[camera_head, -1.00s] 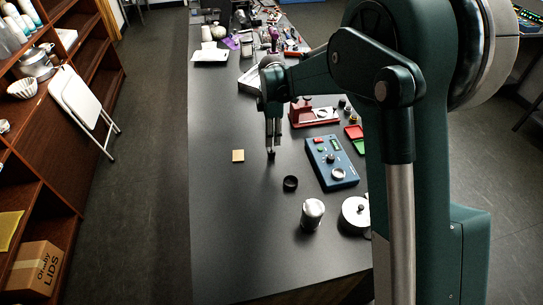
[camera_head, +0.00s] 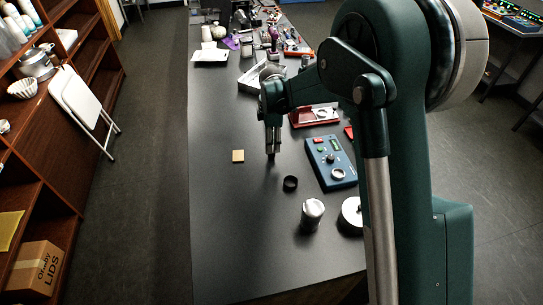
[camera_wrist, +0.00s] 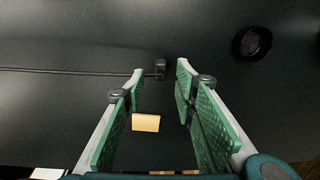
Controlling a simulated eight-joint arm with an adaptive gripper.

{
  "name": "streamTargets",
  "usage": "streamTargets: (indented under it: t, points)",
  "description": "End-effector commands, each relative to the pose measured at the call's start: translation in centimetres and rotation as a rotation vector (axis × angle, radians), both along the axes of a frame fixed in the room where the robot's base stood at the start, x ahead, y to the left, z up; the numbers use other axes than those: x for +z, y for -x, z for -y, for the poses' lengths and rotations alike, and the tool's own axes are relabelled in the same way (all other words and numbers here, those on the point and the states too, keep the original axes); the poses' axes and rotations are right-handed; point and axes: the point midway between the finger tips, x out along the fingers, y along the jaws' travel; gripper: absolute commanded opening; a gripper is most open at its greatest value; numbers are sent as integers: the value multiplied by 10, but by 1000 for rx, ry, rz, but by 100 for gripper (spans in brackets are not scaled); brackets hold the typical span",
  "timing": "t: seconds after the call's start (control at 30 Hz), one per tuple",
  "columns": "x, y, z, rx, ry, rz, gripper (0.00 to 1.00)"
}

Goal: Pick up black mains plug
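The black mains plug (camera_wrist: 161,69) lies on the dark table in the wrist view, with its thin black cable (camera_wrist: 75,72) running off to the left. My gripper (camera_wrist: 160,80) is open, with its green-padded fingers pointing down at the table. The plug shows just beyond the fingertips, roughly in line with the gap between them. I cannot tell how much height is left between the tips and the plug. In the head view my gripper (camera_head: 271,155) is over the middle of the table, and the plug is hard to make out at its tips.
A tan square (camera_head: 238,156) lies left of my gripper. A black ring-shaped part (camera_head: 290,183) and a blue control box (camera_head: 331,163) are to the right. A metal canister (camera_head: 312,213) stands nearer. The table's left side (camera_head: 217,210) is clear.

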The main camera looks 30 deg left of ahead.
Motion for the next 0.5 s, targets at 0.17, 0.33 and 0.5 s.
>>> streamTargets:
  t: [0.17,0.33,0.5]
  points:
    - [-20,2,0,0,0,0,29]
    - [-34,1,0,0,0,0,29]
    - [-38,2,0,0,0,0,29]
